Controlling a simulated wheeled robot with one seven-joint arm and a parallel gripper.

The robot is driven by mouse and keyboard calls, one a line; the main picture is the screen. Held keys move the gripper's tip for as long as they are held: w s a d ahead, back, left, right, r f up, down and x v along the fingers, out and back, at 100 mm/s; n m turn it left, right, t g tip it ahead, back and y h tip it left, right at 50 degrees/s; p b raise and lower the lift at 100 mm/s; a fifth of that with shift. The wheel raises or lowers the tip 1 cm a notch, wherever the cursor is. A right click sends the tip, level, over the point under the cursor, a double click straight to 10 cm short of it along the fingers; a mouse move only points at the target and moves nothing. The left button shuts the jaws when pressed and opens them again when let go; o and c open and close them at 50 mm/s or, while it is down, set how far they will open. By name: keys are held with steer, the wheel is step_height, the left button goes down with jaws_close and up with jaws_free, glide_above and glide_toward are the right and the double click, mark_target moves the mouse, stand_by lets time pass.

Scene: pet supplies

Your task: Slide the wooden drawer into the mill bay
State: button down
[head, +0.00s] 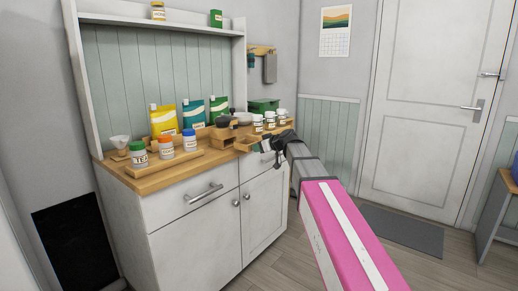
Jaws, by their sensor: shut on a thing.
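The wooden drawer (246,144) is a small open-topped box at the counter's front right edge. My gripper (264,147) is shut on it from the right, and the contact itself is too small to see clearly. The wooden mill (222,138) stands just left of the drawer, with dark parts on top. A dark opening, which looks like the bay, shows low on the mill. The drawer appears outside the mill, and I cannot tell whether the two touch.
Left on the wooden counter (133,181) are several jars, a tray and a funnel. Bright pouches (163,120) stand behind. Several white-lidded jars (270,121) and a green box (263,105) are behind my gripper. The floor by the door mat (402,229) is clear.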

mark_target(250, 146)
steer(key=shift+r+x, duration=0.2)
steer(key=shift+x, duration=0.9)
steer(key=shift+r+x, duration=0.15)
steer(key=shift+x, duration=0.95)
steer(key=shift+w+a, duration=0.1)
steer(key=shift+w, duration=0.05)
steer(key=shift+w+a, duration=0.3)
steer(key=shift+a, duration=0.05)
steer(key=shift+w+a, duration=1)
steer(key=shift+a, duration=0.25)
steer(key=shift+w+a, duration=0.95)
steer(key=shift+a, duration=0.3)
steer(key=shift+w+a, duration=1)
steer(key=shift+a, duration=0.3)
steer(key=c, duration=0.8)
jaws_free()
steer(key=shift+c, duration=0.2)
